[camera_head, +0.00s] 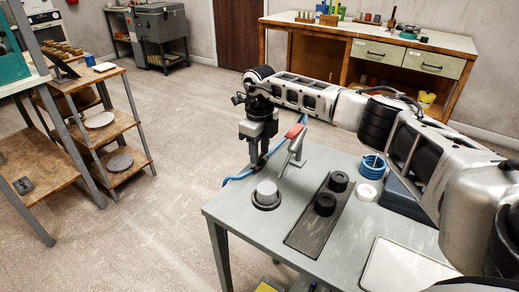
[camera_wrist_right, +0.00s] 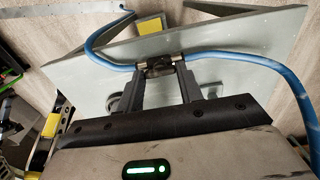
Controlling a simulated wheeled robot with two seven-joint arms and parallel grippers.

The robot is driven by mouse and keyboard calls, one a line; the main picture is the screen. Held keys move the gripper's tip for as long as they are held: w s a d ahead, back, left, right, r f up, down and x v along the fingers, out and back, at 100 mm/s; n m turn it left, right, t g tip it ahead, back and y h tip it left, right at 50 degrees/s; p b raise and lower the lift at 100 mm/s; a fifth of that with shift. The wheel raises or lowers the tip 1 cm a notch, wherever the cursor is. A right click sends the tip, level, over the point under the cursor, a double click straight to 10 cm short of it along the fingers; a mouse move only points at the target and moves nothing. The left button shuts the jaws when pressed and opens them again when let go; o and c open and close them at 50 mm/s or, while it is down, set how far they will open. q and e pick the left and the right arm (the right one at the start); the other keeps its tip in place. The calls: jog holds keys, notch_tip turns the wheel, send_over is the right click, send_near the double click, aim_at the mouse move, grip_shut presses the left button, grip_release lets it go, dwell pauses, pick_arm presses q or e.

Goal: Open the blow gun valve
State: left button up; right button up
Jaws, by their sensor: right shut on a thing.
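My right gripper (camera_head: 256,156) is over the far left edge of the grey-green table (camera_head: 225,207). In the right wrist view, its two fingers (camera_wrist_right: 161,78) are shut on a small dark valve (camera_wrist_right: 158,66) in line with the blue hose (camera_wrist_right: 225,57). The hose leaves the valve on both sides. In the head view the fingers largely hide the valve. The blow gun (camera_head: 295,143), grey with a red top, stands tilted just right of the gripper. The valve's handle position cannot be made out. My left gripper is not in view.
A grey round part (camera_head: 266,192) stands in a dark ring on the table. A dark board (camera_head: 304,230) bears black rings. Floor is open left of the table.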

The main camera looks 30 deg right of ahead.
aim_at(260, 155)
dwell(0.4)
jog(key=o, duration=1)
notch_tip(260, 155, up, 16)
dwell(0.3)
